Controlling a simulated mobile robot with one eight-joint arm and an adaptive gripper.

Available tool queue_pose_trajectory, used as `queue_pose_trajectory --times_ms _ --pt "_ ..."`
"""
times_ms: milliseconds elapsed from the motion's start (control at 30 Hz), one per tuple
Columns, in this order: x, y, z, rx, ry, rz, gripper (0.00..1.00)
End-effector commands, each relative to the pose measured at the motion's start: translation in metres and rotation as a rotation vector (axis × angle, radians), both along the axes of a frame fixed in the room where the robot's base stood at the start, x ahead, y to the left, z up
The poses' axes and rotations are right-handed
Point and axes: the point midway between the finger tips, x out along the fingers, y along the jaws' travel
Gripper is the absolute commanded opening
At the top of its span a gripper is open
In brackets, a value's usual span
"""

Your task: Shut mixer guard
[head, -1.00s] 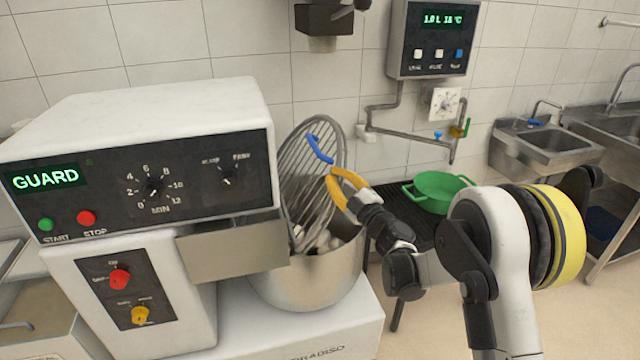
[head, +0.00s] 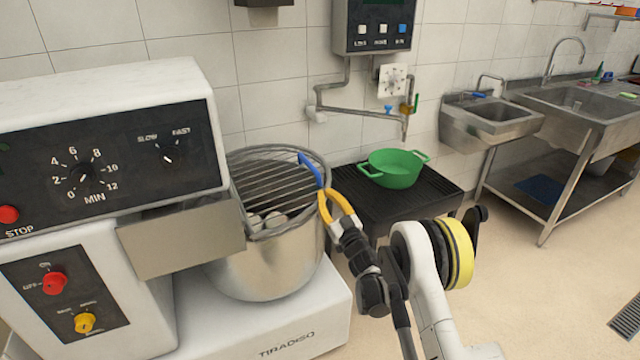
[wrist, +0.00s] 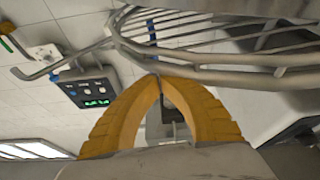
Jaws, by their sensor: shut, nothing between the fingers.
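The mixer guard (head: 268,187) is a grey wire grille lying low, close to level, over the steel bowl (head: 265,272). I cannot tell whether it rests fully on its seat. Its blue handle (head: 311,170) sticks up at the right side. My gripper (head: 328,193), with yellow fingers, is shut and empty at the guard's right edge, just below and beside the handle. In the wrist view the closed fingertips (wrist: 155,80) are right by the guard's rim (wrist: 210,73), touching or nearly so, and the blue handle (wrist: 152,30) shows beyond them.
The mixer's white head with its control panel (head: 100,170) stands at the left, with a steel plate (head: 180,238) beside the bowl. A green pot (head: 392,168) stands on a dark ribbed stand (head: 440,190) behind my gripper. Sinks (head: 490,115) are at the right; the floor there is clear.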

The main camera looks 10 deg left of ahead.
Motion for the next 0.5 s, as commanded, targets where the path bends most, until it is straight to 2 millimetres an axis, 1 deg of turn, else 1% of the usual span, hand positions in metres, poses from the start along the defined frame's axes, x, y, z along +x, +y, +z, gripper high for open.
queue_pose_trajectory --times_ms 100,200,300,500 --pt "0.001 0.0 -0.014 0.047 0.028 0.002 0.0" --pt "0.001 -0.001 -0.023 0.075 0.046 0.001 0.0" --pt "0.001 -0.001 -0.029 0.094 0.058 0.002 0.0" --pt "0.001 -0.002 -0.034 0.111 0.068 0.001 0.0"
